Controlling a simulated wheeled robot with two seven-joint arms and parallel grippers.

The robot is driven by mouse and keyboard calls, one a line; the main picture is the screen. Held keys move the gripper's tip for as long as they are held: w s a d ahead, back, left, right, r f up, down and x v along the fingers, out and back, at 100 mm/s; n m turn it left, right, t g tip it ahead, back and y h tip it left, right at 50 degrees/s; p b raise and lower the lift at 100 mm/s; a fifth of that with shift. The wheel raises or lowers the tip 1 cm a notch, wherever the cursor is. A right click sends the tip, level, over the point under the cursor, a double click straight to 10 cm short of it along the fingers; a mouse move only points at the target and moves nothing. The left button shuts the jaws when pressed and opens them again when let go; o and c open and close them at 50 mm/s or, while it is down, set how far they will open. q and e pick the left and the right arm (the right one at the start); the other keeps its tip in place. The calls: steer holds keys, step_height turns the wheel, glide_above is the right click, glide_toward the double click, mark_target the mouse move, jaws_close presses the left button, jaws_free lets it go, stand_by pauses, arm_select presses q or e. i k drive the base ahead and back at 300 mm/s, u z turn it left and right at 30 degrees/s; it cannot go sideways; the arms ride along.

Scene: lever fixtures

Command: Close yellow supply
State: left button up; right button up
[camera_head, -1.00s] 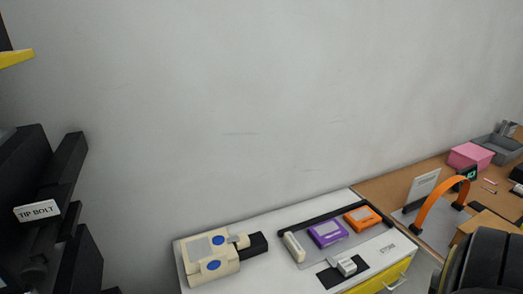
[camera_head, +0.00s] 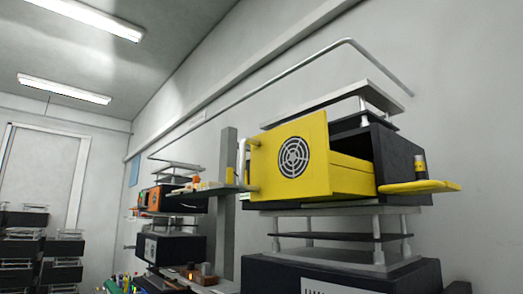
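The yellow supply (camera_head: 322,135) has a square yellow front with a round black fan grille. A pale upright handle (camera_head: 243,157) stands at its left edge. The yellow body sticks out of a black housing (camera_head: 398,155), so the supply is drawn out, with a gap at the housing's mouth. A flat yellow lever (camera_head: 425,187) points to the right at the housing's lower right, below a small yellow and black cylinder (camera_head: 420,165). Neither of my grippers shows.
The housing sits on a grey rack (camera_head: 345,212) above another black unit (camera_head: 340,277). A grey post (camera_head: 227,165) and a dark shelf (camera_head: 222,190) stand to the left. An orange unit (camera_head: 155,198) and more racks are farther back. A grey rail runs along the wall above.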

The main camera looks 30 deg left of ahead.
mark_target(293, 161)
steer(key=u, duration=0.9)
steer(key=i, duration=0.5)
